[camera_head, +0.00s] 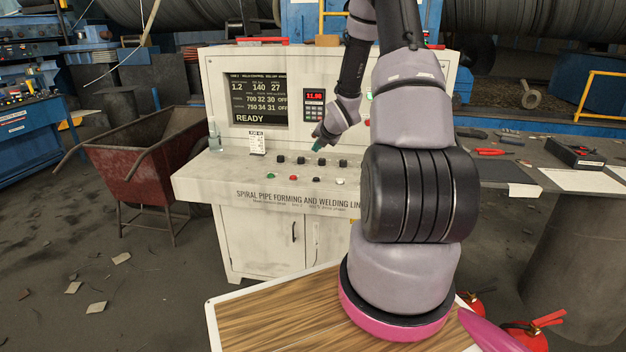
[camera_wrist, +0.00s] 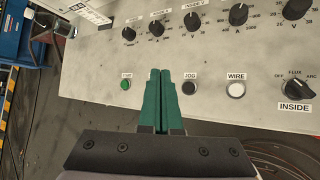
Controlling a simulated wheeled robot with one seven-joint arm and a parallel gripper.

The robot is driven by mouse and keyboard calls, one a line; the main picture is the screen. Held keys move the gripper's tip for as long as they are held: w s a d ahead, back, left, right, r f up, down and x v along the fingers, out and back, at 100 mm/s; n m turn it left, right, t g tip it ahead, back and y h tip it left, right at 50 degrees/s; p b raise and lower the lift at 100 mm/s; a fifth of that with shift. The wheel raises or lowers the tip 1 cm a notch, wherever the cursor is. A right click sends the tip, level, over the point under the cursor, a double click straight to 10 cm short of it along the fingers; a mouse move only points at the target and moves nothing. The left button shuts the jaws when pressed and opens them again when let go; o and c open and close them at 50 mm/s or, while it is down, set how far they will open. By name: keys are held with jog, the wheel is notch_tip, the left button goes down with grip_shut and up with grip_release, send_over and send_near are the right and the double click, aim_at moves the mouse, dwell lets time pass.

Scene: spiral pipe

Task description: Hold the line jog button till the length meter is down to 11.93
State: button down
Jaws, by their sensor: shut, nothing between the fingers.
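The length meter (camera_head: 315,96) is a small dark unit with red digits on the console's upright face. It appears to read 11.98. The black JOG button (camera_wrist: 189,88) sits on the sloping desk between the fingers and the white WIRE button (camera_wrist: 236,90). It also shows in the head view (camera_head: 316,179). My gripper (camera_wrist: 160,72) has green fingers pressed together and empty. They lie left of the JOG button in the wrist view and hide the red button. In the head view my gripper (camera_head: 318,146) is above the desk, behind the button row. The JOG button looks untouched.
A green button (camera_wrist: 125,85) lies left of the fingers. Several black knobs (camera_wrist: 193,21) line the desk beyond, with the INSIDE selector (camera_wrist: 296,88) at right. The red button (camera_head: 293,177) shows in the head view. The console screen (camera_head: 258,100) reads READY. A bottle (camera_head: 214,135) stands at left.

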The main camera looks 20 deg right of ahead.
send_over(317, 182)
jog(key=shift+s+f, duration=0.1)
jog(key=shift+f, duration=4.3)
jog(key=shift+f, duration=0.4)
jog(key=shift+f, duration=0.4)
dwell(2.7)
